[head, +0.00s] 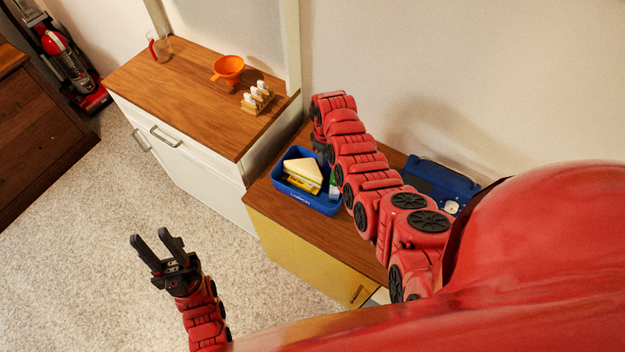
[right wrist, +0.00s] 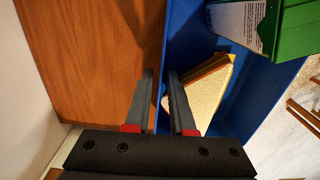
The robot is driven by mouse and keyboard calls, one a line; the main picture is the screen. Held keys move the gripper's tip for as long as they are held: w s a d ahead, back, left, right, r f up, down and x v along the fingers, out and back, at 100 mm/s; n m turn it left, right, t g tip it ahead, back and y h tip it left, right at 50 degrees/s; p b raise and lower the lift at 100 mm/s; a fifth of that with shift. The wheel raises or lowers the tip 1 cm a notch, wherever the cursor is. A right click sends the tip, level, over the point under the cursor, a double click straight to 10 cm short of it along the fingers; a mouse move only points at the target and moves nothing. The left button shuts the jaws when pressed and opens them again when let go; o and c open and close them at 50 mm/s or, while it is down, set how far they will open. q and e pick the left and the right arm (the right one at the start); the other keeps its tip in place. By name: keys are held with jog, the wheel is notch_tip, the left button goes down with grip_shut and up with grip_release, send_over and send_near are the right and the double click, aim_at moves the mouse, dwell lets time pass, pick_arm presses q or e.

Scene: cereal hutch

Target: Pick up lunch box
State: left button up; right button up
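The lunch box (head: 327,207) is an open blue box on the lower wooden top, and its blue wall also shows in the right wrist view (right wrist: 250,82). Inside are a sandwich (head: 303,170) and a green-and-white carton (head: 333,186). My right gripper (right wrist: 160,74) is open at the box's side wall, one finger over the wood outside and one over the inside. A gap shows between the fingers; contact with the wall cannot be told. In the head view my right arm mostly hides this gripper (head: 320,145). My left gripper (head: 151,237) is open and empty above the carpet.
A blue lid-like piece (head: 440,180) lies behind my right arm. The higher white cabinet (head: 185,150) to the left holds an orange funnel (head: 228,68), a rack with white pieces (head: 257,98) and a glass jug (head: 160,48). The wall is close behind. Carpet is clear in front.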

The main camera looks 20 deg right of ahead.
jog(key=shift+s+f, duration=0.1)
jog(key=shift+f, duration=0.5)
grip_shut()
dwell(1.1)
